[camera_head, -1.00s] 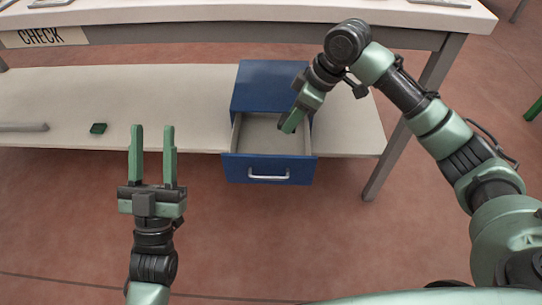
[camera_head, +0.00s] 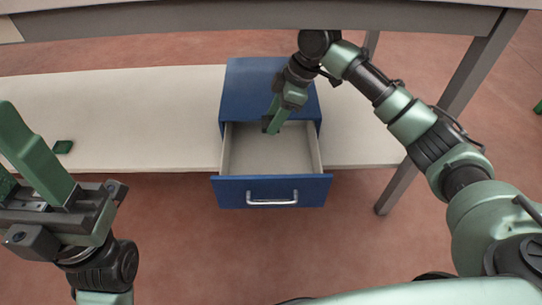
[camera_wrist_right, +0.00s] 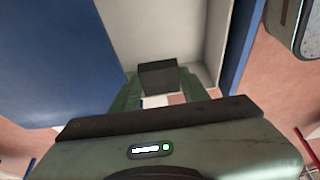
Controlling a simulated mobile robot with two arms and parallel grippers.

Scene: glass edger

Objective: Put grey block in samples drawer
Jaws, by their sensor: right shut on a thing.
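The samples drawer (camera_head: 272,190) is blue with a silver handle and stands pulled out of a blue cabinet (camera_head: 268,82). Its pale inside looks empty in the head view. My right gripper (camera_head: 270,126) points down over the back part of the drawer opening. It is shut on the grey block (camera_wrist_right: 158,75), a dark box between its green fingers in the right wrist view. The block is hidden in the head view. Pale drawer floor and wall show beyond it. My left gripper (camera_head: 8,142) is open and empty at the left edge, partly out of frame.
The cabinet stands on a pale low shelf (camera_head: 140,110) under a workbench (camera_head: 250,20). A grey table leg (camera_head: 440,120) stands right of the drawer. The floor in front is clear.

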